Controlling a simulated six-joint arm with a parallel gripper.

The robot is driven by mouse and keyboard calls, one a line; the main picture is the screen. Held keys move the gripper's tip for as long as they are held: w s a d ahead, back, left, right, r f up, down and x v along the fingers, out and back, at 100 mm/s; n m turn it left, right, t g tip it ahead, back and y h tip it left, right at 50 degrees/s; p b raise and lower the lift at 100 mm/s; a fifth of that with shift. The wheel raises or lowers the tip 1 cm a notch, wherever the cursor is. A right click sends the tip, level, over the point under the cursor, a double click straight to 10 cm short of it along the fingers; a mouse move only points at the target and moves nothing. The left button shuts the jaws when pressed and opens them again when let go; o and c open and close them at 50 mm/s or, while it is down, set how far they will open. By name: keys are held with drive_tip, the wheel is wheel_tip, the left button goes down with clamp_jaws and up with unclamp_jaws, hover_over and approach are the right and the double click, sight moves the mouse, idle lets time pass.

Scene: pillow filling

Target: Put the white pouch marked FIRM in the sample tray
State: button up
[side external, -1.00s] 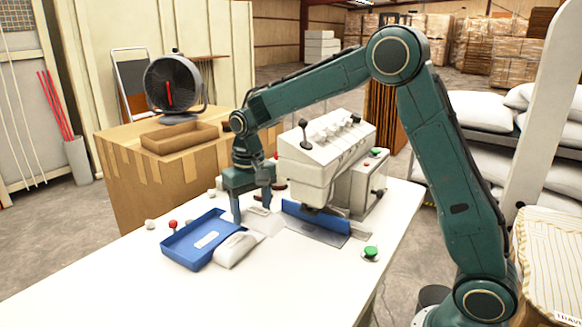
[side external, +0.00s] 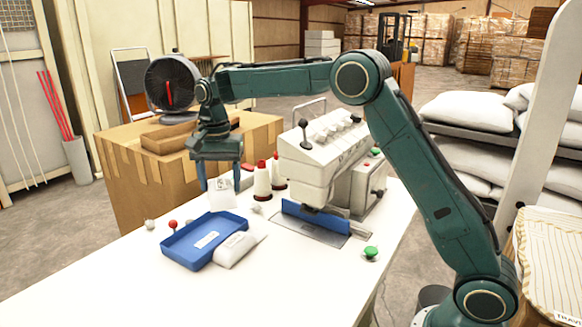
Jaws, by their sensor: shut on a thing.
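My gripper (side external: 221,190) is shut on a white pouch (side external: 223,200), which hangs between its fingers above the table, behind the blue tray. The pouch has a small dark marking, too small to read. The blue tray (side external: 178,243) sits on the white table with a white label on it, and no pouch lies inside it. A second white pouch (side external: 238,250) lies on the table against the tray's right side. It also carries a marking that I cannot read, so I cannot tell which pouch says FIRM.
The table's front is clear.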

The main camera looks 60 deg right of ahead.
sight(207, 240)
drive_tip(key=w+a+r+m, duration=0.2)
drive_tip(key=w+r+m, duration=0.2)
drive_tip(key=m, duration=0.6)
drive_tip(key=shift+w+a+r, duration=0.3)
drive_tip(key=shift+w+r, duration=0.05)
drive_tip(key=shift+r, duration=1)
drive_tip(key=shift+f, duration=10)
drive_tip(key=shift+c, duration=0.2)
drive_tip(key=shift+f, duration=0.15)
drive_tip(key=o, duration=1.1)
